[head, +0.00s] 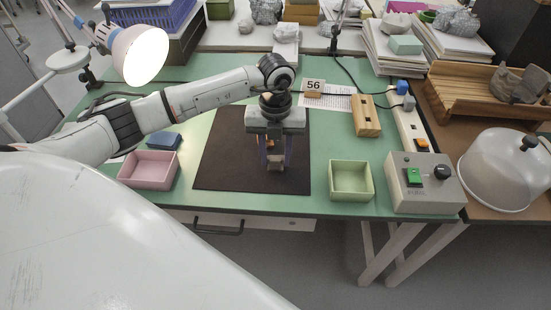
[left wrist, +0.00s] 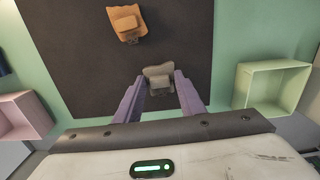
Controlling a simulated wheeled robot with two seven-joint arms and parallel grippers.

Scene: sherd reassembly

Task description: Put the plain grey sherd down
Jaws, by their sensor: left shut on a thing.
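My left gripper (head: 275,166) points down over the dark mat (head: 225,160) on the green table. Its purple fingers are shut on the plain grey sherd (left wrist: 158,76), which shows between the fingertips in the left wrist view. In the head view the fingers partly hide the sherd, and its gap above the mat is hard to judge. An orange-brown sherd (left wrist: 122,22) with a smaller block-like piece on it lies on the mat, farther from me than the grey sherd. My right gripper is not in view.
A pink tray (head: 148,170) stands left of the mat and a green tray (head: 351,180) right of it. A lamp (head: 140,54) hangs at upper left. The mat's left part is clear.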

